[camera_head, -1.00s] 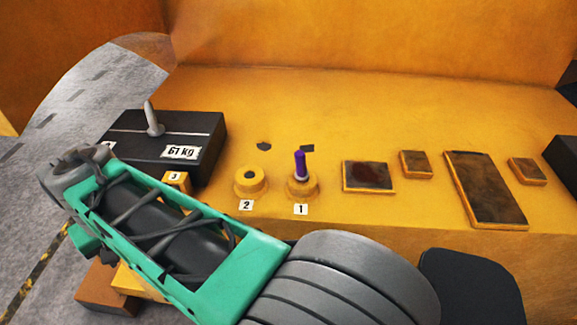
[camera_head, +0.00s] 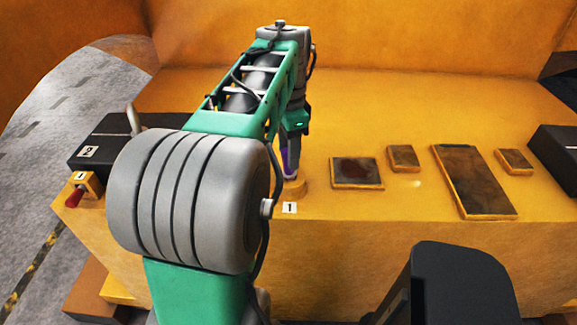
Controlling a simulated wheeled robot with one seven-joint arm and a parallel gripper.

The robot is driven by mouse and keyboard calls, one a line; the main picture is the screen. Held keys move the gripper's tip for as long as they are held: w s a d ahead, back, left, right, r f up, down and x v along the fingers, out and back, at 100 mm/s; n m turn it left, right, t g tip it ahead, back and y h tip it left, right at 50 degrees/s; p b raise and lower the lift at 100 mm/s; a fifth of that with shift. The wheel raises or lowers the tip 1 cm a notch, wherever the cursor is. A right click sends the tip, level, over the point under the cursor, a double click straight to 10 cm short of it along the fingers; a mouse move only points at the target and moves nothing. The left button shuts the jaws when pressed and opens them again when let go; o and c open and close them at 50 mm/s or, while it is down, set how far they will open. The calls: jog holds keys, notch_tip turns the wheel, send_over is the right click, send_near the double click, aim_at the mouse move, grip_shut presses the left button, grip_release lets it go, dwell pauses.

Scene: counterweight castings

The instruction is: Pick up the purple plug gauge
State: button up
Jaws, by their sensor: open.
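The purple plug gauge (camera_head: 286,162) stands upright in the yellow round holder (camera_head: 298,189) behind the label marked 1, on the yellow bench. Only a narrow strip of its purple body shows; my arm and gripper cover much of it. My gripper (camera_head: 292,149) points down at the gauge's upper part and is open. I cannot tell from this view whether the gauge lies between the fingers or whether they touch it.
A dark block (camera_head: 105,143) with a grey post stands at left. Flat dark-topped plates, including a long plate (camera_head: 472,180), lie to the right. A black block (camera_head: 556,153) sits at far right. Bare bench lies behind the plates.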

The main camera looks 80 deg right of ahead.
aim_at(289, 174)
notch_tip(289, 174, down, 3)
jog(key=shift+r, duration=0.2)
jog(key=shift+c, duration=0.5)
grip_shut()
